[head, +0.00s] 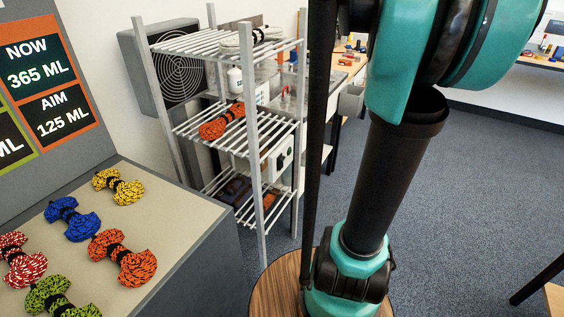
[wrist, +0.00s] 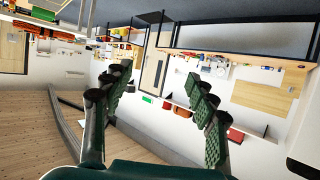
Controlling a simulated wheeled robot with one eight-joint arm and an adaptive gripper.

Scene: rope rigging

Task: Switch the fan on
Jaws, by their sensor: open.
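A dark grey box fan (head: 182,78) with a round grille is mounted by the wall at the left, behind a metal rack. Rack posts and slats cover part of it. I cannot tell whether it is running. A pale box with a dark round knob (head: 280,162) shows behind the rack's middle; I cannot tell whether it belongs to the fan. My gripper (wrist: 158,88) is open and empty in the wrist view, its two fingers wide apart and touching nothing. The gripper is not seen in the head view, and I cannot make out the fan in the wrist view.
The metal rack (head: 250,130) holds rope bundles, a white one on top and an orange one (head: 222,121) below. A grey bench (head: 190,205) with several coloured rope bundles stands at the left. Blue carpet (head: 470,190) is open at the right.

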